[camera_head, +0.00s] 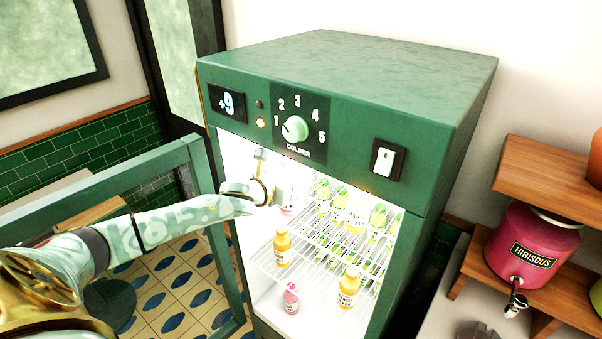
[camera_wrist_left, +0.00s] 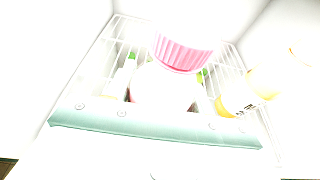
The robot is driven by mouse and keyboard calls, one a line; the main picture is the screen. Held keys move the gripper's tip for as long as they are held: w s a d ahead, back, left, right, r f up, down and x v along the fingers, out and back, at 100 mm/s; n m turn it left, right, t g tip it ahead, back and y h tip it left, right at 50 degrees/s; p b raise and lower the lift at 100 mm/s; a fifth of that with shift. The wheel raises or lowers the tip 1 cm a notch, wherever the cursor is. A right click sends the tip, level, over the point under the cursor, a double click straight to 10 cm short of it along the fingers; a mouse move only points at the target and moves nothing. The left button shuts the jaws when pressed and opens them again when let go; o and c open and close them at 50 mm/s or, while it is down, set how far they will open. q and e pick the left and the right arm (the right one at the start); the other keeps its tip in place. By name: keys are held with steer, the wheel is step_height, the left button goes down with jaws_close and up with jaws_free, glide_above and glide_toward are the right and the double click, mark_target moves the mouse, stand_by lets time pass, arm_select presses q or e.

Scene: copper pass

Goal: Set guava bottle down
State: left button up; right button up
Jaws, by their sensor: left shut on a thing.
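My left gripper (camera_head: 270,189) reaches into the lit open fridge (camera_head: 352,83) from the left. It is shut on a pale pink guava bottle (camera_head: 289,198), which is washed out by the light and partly hidden by the gripper. In the left wrist view its ribbed pink cap (camera_wrist_left: 183,53) shows large above a mint-coloured bar of my gripper (camera_wrist_left: 155,125). The bottle is over the left part of a white wire shelf (camera_head: 300,262); I cannot tell whether its base touches. My right gripper is not in view.
Several green-capped bottles (camera_head: 378,218) stand at the back and right. Orange bottles (camera_head: 282,247) (camera_head: 348,288) stand nearer the front, and another pink bottle (camera_head: 291,298) is low down. The open fridge door (camera_head: 100,190) is at left. A pink hibiscus dispenser (camera_head: 530,245) stands outside at right.

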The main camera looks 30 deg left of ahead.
arm_select(q)
steer(key=x, duration=0.2)
steer(key=p+x, duration=0.1)
steer(key=shift+w+d+r, duration=0.1)
steer(key=shift+w+r, duration=0.15)
steer(key=o, duration=1.4)
steer(key=shift+f, duration=0.15)
